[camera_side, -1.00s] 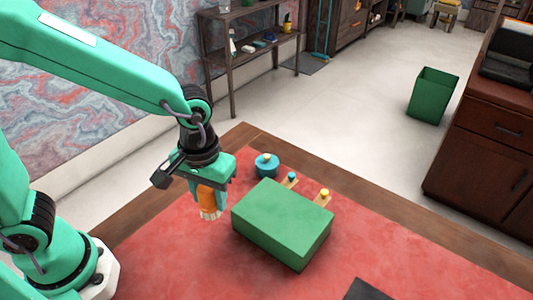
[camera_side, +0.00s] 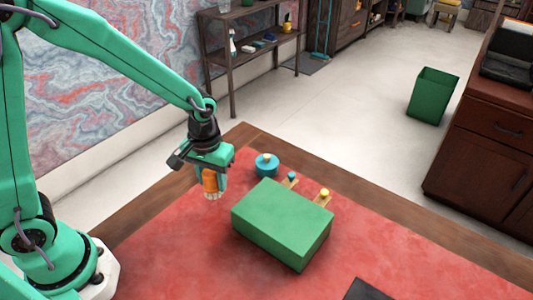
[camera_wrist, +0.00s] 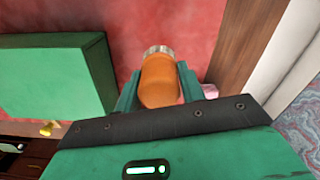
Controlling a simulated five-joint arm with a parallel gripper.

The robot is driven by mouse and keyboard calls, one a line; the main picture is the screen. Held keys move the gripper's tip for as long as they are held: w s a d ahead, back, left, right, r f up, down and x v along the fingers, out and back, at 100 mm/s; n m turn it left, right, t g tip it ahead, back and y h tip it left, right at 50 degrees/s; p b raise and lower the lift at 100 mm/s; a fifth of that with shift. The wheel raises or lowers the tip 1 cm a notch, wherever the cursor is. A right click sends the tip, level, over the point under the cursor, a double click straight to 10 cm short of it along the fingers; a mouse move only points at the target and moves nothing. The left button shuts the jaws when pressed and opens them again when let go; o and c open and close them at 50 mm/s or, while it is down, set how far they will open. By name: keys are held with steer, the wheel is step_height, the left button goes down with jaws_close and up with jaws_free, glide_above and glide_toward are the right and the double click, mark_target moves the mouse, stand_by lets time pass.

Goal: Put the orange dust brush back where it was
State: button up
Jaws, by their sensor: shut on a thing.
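The orange dust brush (camera_side: 210,181) is between the fingers of my gripper (camera_side: 213,180), its pale bristles pointing down. In the side view it appears held above the red desk surface, left of the green box; its exact height is hard to tell. In the wrist view the orange brush (camera_wrist: 160,82) sits between both green fingers of my gripper (camera_wrist: 160,88), with the pale bristle end at the far side. The upper part of the brush is hidden by the gripper in the side view.
A large green box (camera_side: 283,225) stands right of my gripper. Behind it are a teal round object (camera_side: 266,166) and small pieces with blue (camera_side: 291,176) and yellow (camera_side: 324,194) knobs. A pink thing (camera_wrist: 210,91) shows beside one finger. Red surface left of the box is clear.

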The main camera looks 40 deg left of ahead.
mark_target(214, 190)
steer(key=shift+f, duration=0.15)
steer(key=shift+f, duration=1.85)
steer(key=shift+f, duration=0.1)
steer(key=o, duration=0.9)
step_height(214, 190, up, 12)
steer(key=shift+r, duration=0.1)
